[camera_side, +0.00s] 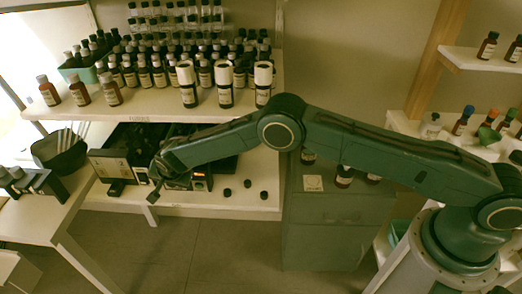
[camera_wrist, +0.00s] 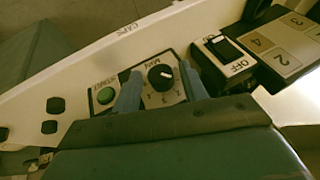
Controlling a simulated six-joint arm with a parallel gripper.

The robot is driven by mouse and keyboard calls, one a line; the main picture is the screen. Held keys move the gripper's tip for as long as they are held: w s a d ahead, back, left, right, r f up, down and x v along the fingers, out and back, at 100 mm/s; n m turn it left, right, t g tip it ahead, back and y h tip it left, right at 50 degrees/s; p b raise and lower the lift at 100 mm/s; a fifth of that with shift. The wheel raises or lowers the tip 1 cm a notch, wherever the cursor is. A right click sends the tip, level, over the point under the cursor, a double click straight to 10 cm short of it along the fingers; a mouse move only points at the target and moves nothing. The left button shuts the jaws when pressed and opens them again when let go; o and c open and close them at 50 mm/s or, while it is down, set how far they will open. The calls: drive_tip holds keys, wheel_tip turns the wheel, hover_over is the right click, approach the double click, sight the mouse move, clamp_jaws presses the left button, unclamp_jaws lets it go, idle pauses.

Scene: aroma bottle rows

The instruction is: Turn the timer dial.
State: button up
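The timer dial (camera_wrist: 160,77) is a round black knob with a white pointer mark, on a pale panel with numbers around it. In the wrist view my gripper (camera_wrist: 160,71) has one blue-grey finger on each side of the dial. Pale panel shows between the fingers and the knob, so the gripper looks open. Whether the fingertips reach down to the panel, I cannot tell. A green button (camera_wrist: 106,95) lies left of the left finger. In the side view my gripper (camera_side: 155,184) is at the equipment on the lower shelf, and the dial cannot be made out there.
A box with an OFF switch (camera_wrist: 223,48) stands close right of the right finger, with a numbered panel (camera_wrist: 280,44) beyond. Several black caps (camera_side: 246,184) lie on the lower shelf. Rows of bottles (camera_side: 150,75) stand on the shelf above.

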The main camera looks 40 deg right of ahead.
drive_tip(key=c, duration=0.7)
drive_tip(key=shift+s+d+f+m+t+y, duration=0.1)
drive_tip(key=shift+m+t+y, duration=0.05)
drive_tip(key=shift+t+y, duration=0.4)
drive_tip(key=shift+s+d+f+m+t+y, duration=0.1)
drive_tip(key=shift+m+t+y, duration=0.05)
drive_tip(key=shift+t+y, duration=0.35)
drive_tip(key=o, duration=0.9)
drive_tip(key=shift+r, duration=0.1)
drive_tip(key=shift+o, duration=0.2)
drive_tip(key=shift+r, duration=0.1)
drive_tip(key=v, duration=1.3)
drive_tip(key=shift+s+r, duration=0.2)
drive_tip(key=shift+a, duration=0.1)
